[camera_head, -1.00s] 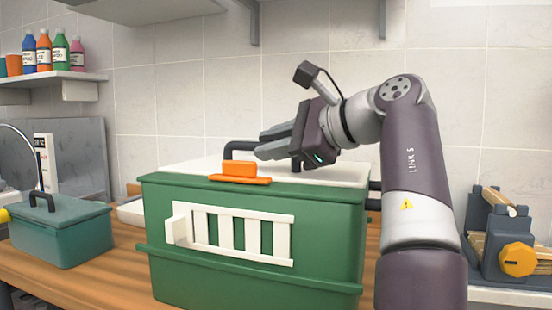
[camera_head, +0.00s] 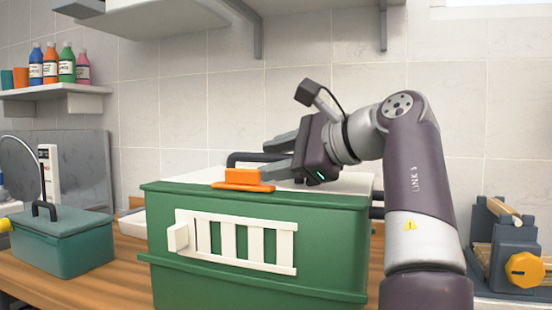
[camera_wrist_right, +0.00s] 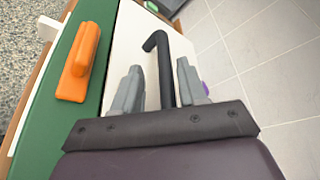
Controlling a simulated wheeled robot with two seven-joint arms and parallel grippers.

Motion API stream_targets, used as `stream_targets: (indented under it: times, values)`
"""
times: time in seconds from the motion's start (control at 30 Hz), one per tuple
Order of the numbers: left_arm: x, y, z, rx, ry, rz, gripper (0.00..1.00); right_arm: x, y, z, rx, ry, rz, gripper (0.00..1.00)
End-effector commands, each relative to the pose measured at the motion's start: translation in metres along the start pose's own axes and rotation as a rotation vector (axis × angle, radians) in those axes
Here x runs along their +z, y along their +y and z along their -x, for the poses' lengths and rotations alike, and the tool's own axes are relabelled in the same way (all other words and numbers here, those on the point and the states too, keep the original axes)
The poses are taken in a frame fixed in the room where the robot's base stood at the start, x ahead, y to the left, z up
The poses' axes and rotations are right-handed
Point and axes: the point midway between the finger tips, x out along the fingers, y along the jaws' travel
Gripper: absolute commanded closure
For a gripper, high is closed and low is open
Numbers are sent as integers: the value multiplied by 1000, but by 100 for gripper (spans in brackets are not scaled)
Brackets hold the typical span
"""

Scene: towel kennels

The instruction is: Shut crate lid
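The green crate (camera_head: 335,220) stands on the counter, with a white barred panel on its front. Its white lid (camera_head: 346,183) lies flat across the top, and also shows in the right wrist view (camera_wrist_right: 120,60). An orange latch (camera_head: 240,178) sits at the lid's front edge; it shows in the wrist view (camera_wrist_right: 80,62). A black handle (camera_head: 240,157) rises from the lid. My right gripper (camera_head: 268,158) is open over the lid. In the wrist view, the black handle (camera_wrist_right: 164,70) shows between its spread fingers; contact cannot be told. My left gripper is out of view.
A teal box with a black handle (camera_head: 65,245) stands left of the crate. A grey device with an orange knob (camera_head: 524,269) stands at the right. Bottles sit on a shelf (camera_head: 60,104) at upper left. The tiled wall is close behind.

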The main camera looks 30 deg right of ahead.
Motion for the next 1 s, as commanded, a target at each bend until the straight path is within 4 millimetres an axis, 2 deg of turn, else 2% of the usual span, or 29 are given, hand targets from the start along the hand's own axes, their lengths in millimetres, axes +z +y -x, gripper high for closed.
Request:
stream_targets:
  times: [0.23,0.37,0.8,1.0]
  values:
    - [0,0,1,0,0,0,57,1,-1,2,-3,0,1,58]
    - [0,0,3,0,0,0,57,1,-2,13,-5,2,0,58]
    - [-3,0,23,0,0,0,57,1,-3,109,-5,5,0,58]
    - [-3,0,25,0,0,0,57,1,0,127,-1,1,0,58]
